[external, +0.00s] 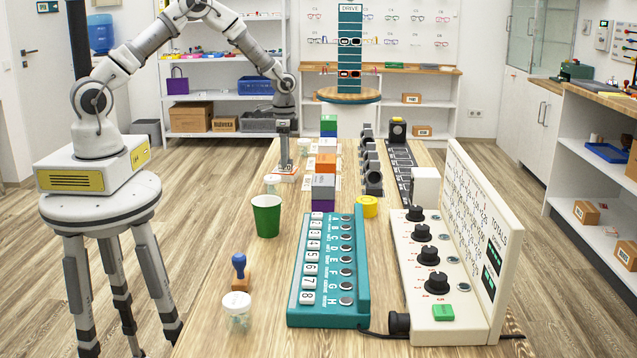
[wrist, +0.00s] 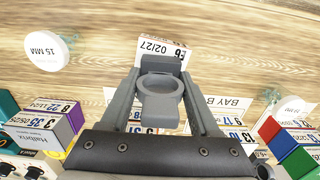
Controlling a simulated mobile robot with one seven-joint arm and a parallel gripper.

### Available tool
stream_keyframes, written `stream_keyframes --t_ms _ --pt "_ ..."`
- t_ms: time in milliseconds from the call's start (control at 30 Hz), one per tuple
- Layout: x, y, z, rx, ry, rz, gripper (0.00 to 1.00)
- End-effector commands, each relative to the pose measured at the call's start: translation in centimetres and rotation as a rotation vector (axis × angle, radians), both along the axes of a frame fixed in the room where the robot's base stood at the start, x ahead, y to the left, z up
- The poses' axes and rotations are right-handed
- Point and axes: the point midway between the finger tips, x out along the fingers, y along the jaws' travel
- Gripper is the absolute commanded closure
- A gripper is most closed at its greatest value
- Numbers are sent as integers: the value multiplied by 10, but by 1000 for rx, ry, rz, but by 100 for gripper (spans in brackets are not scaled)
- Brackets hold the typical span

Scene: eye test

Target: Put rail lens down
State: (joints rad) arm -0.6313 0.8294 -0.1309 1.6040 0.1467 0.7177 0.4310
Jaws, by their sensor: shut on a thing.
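My gripper (external: 285,128) is above the left side of the long table (external: 230,335). In the wrist view my gripper (wrist: 160,100) has its two fingers on either side of a grey ring-shaped lens holder with a flat foot, the rail lens (wrist: 158,102). It is shut on this lens. A white label box (wrist: 160,50) with "02/27" lies just beyond the fingertips. I cannot tell whether the lens touches anything below. Several similar dark grey ring holders (external: 372,165) stand in a row right of the table's middle.
A green cup (external: 266,215), a teal lettered panel (external: 328,272) and a cream dial console (external: 440,265) occupy the near table. Stacked coloured boxes (external: 323,193) stand right of my gripper. A yellow round thing (external: 367,206) is beside them. A white round "15 MM" lid (wrist: 48,50) shows in the wrist view.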

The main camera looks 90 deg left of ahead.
Motion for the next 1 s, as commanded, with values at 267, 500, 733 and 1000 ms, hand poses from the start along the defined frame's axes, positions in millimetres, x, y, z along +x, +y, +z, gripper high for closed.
stream_keyframes --t_ms 267,500,733,1000 --pt "0 0 -2 1 -1 0 100" --pt "0 0 -2 0 0 0 8" --pt "0 0 -2 0 0 0 8" --pt "1 1 23 3 -4 0 8"
